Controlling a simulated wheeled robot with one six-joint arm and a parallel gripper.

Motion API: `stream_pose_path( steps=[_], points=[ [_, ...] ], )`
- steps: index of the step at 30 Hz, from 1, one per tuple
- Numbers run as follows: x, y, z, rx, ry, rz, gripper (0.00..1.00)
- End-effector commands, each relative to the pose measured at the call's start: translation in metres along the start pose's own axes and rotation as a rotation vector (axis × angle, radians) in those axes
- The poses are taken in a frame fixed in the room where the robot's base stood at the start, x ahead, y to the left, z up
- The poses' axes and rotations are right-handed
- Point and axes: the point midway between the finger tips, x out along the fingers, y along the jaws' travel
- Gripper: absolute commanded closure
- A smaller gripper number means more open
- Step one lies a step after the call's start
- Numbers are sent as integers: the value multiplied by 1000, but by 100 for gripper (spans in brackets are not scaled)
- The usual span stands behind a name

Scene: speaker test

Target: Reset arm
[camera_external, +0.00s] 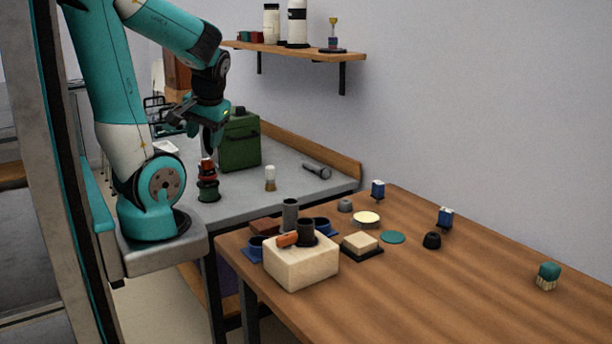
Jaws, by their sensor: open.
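My gripper (207,138) points down above the grey table on the left, in front of the green box. It is open, with its fingers partly seen from the side. Just below it a small stack (208,181) with red, black and green parts stands upright on the grey table. The fingertips are close to the top of the stack; I cannot tell whether they touch it. My arm is bent, with the upper links raised and the wrist hanging down.
A green box (239,143), a small pale-topped jar (270,178) and a flashlight (317,170) are on the grey table (300,190). A wooden table (440,290) holds a pale block (300,266) and several small items. A shelf (300,50) hangs above.

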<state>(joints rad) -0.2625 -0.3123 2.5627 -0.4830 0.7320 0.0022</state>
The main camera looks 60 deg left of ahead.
Motion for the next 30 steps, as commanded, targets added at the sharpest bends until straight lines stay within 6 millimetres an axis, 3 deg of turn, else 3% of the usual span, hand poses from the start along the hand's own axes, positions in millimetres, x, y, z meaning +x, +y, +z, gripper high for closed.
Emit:
stream_pose_path(
  steps=[8,17,30],
  points=[
    [-3,-1,-1,-1,0,0,48],
    [-60,-18,-14,-3,0,1,48],
    [-60,-18,-14,-3,0,1,48]
  ],
)
